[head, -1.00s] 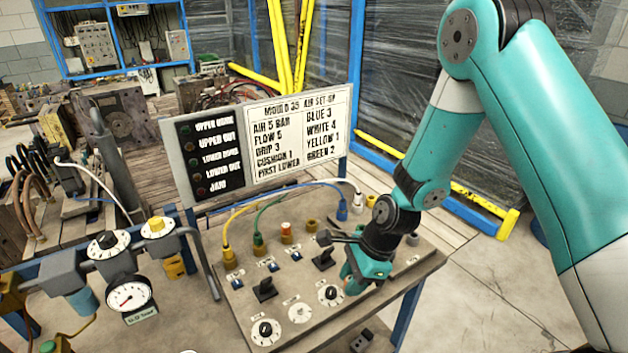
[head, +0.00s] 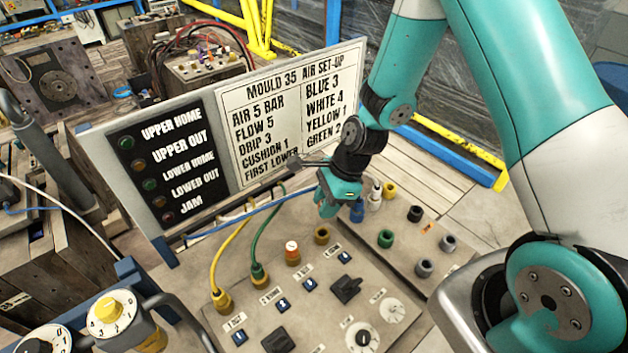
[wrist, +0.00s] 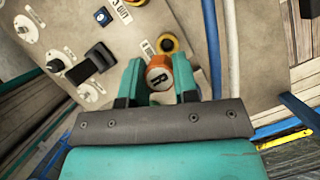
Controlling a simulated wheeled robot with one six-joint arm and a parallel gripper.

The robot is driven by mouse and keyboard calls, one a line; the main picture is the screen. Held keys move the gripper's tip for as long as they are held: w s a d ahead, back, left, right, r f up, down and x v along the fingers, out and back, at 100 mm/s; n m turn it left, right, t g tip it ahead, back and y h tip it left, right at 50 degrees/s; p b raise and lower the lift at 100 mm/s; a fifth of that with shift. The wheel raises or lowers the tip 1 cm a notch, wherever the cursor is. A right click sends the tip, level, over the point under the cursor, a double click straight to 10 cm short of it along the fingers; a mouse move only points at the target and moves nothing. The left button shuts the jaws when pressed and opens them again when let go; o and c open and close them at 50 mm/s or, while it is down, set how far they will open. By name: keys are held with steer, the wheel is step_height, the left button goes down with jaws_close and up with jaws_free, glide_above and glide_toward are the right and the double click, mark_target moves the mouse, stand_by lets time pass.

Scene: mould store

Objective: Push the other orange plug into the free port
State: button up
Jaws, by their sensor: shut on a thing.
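My gripper (head: 327,208) is over the back right part of the grey port panel (head: 255,320). In the wrist view its teal fingers (wrist: 160,78) are shut on an orange plug (wrist: 159,72) with a dark mark on its pale end. The head view hides this plug. The free brass port (wrist: 168,43) shows just beyond the plug in the wrist view, and below my gripper in the head view (head: 322,235). The plug looks apart from it; I cannot tell the height. Another orange plug (head: 292,254) sits in the third port, beside the green hose's plug (head: 258,274).
A yellow hose (head: 228,255) loops up from the first port. The set-up board (head: 235,130) stands close behind the panel. A second panel at right holds blue (head: 357,212), white (head: 374,200), green (head: 386,238) and dark fittings. Black switches (head: 345,288) and dials stand in front.

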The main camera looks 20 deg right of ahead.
steer(key=shift+w+d+f, duration=0.1)
steer(key=shift+w+f, duration=0.1)
steer(key=shift+w, duration=0.1)
steer(key=b, duration=0.4)
glide_above(317, 234)
steer(key=d, duration=0.2)
step_height(317, 234, down, 4)
steer(key=shift+a+f, duration=0.1)
steer(key=shift+f, duration=0.05)
steer(key=shift+f+b, duration=0.45)
steer(key=shift+f, duration=0.1)
steer(key=shift+a, duration=0.15)
steer(key=shift+f, duration=0.25)
stand_by(0.3)
steer(key=shift+f, duration=0.35)
steer(key=shift+f+b, duration=0.3)
steer(key=shift+f, duration=0.3)
jaws_close()
stand_by(0.9)
steer(key=o, duration=1.4)
jaws_free()
